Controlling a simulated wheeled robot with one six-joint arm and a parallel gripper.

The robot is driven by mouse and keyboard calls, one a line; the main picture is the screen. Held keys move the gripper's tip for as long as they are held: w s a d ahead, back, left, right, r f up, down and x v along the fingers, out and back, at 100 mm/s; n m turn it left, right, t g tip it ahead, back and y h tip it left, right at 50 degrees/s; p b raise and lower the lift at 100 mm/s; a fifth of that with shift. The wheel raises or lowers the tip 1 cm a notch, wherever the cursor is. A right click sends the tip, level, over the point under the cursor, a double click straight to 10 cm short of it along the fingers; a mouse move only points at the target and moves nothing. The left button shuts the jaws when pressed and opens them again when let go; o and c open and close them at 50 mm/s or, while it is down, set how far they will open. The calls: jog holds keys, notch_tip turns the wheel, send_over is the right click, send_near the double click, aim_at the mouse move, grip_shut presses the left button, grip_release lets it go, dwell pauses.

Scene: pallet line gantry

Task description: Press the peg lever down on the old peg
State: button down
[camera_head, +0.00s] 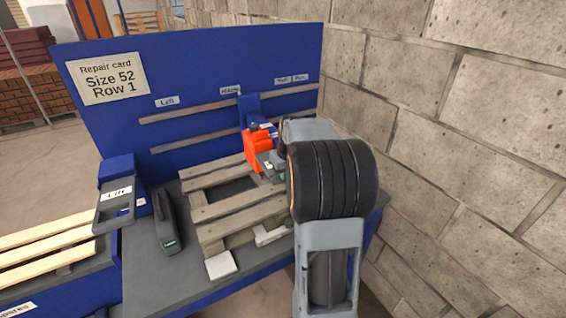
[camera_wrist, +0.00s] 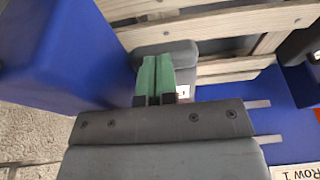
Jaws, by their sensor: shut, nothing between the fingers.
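In the wrist view, my gripper (camera_wrist: 157,75) has its green fingertips together with nothing between them. They are over or against a dark grey rounded block (camera_wrist: 180,50) with a small white tag; I cannot tell whether they touch it or whether it is the peg lever. In the head view, an orange-red part (camera_head: 257,150) and a blue block (camera_head: 249,106) are at the board, just left of my wrist. My arm hides much of that spot, and the fingertips are hard to make out there. I cannot clearly identify the old peg.
A wooden pallet (camera_head: 238,207) lies on the grey bench. A blue board (camera_head: 205,75) with a repair card (camera_head: 107,78) stands behind it. A dark tool (camera_head: 166,222) and a labelled blue-grey holder (camera_head: 115,195) are at left. A block wall (camera_head: 450,150) is close on the right.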

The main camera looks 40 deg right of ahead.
dwell(0.3)
jog(key=s+p+v, duration=0.1)
jog(key=v, duration=1.2)
jog(key=shift+s+r, duration=0.2)
jog(key=shift+s, duration=0.15)
jog(key=shift+a, duration=0.15)
jog(key=shift+p, duration=0.3)
